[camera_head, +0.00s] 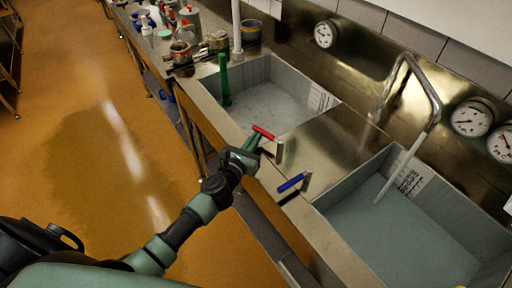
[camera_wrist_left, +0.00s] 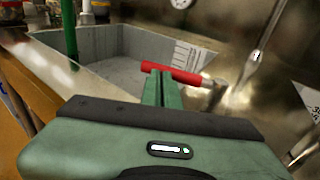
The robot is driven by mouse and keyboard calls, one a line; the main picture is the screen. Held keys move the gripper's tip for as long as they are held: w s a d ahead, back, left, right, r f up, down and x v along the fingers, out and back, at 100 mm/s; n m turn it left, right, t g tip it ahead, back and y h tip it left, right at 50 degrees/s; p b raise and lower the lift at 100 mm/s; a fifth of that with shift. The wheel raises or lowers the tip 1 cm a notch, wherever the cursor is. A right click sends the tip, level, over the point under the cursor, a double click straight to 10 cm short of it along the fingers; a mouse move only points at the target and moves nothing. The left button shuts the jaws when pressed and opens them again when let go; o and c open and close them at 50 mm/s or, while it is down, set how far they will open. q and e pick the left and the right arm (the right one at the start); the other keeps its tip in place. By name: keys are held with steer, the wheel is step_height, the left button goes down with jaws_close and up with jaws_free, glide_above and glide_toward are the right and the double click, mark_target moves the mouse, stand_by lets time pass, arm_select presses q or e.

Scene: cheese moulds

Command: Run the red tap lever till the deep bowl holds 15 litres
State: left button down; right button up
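The red tap lever (camera_head: 263,132) sits on the counter's front edge between two grey basins. In the left wrist view the red lever (camera_wrist_left: 172,73) lies across my fingertips. My left gripper (camera_head: 247,152) is at the lever; its green fingers (camera_wrist_left: 163,90) are together, with no clear gap, and seem to touch it. I cannot tell whether they grip it. The right basin (camera_head: 335,216) holds water, and a pale stream (camera_head: 398,172) falls into it from the bent spout (camera_head: 425,85). Its wall scale (camera_head: 411,181) is too small to read. I cannot tell which basin is the deep bowl.
A blue lever (camera_head: 292,182) stands to the right of the red one. The left basin (camera_head: 215,98) has a green upright pipe (camera_head: 225,80) and a wall scale. Gauges (camera_head: 472,118) line the back wall. Pots and bottles crowd the far counter. The orange floor (camera_head: 75,110) is clear.

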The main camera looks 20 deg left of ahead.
arm_select(q)
steer(key=shift+w+a, duration=0.2)
steer(key=shift+w, duration=0.25)
arm_select(e)
steer(key=shift+r, duration=0.2)
steer(key=shift+d, duration=0.15)
arm_select(q)
steer(key=shift+d+f, duration=0.1)
